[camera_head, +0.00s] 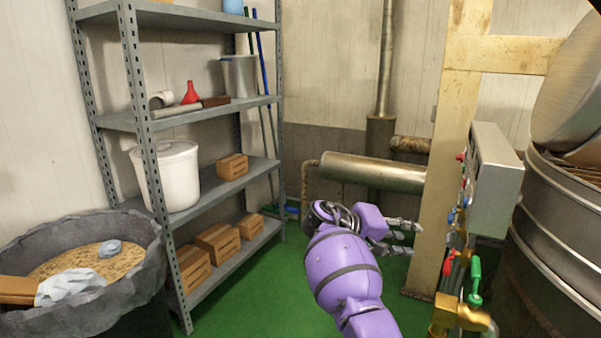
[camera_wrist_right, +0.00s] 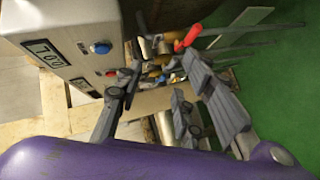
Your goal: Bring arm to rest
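My right arm (camera_head: 343,271), purple, reaches up from the bottom of the head view. Its gripper (camera_head: 405,238) points right, toward the wooden post, with two grey fingers apart and nothing between them. In the right wrist view the same gripper (camera_wrist_right: 165,78) shows its fingers spread wide and empty. The control box and valves lie beyond the fingers there; I cannot tell the exact gap. My left arm and left gripper are not in view.
A grey control box (camera_head: 491,178), a red valve handle (camera_head: 449,266) and a green valve handle (camera_head: 475,280) stand right of the arm, before a large metal kettle (camera_head: 560,225). A shelf rack (camera_head: 205,119) and waste bin (camera_head: 145,235) stand left. Green floor (camera_head: 280,300) is clear between.

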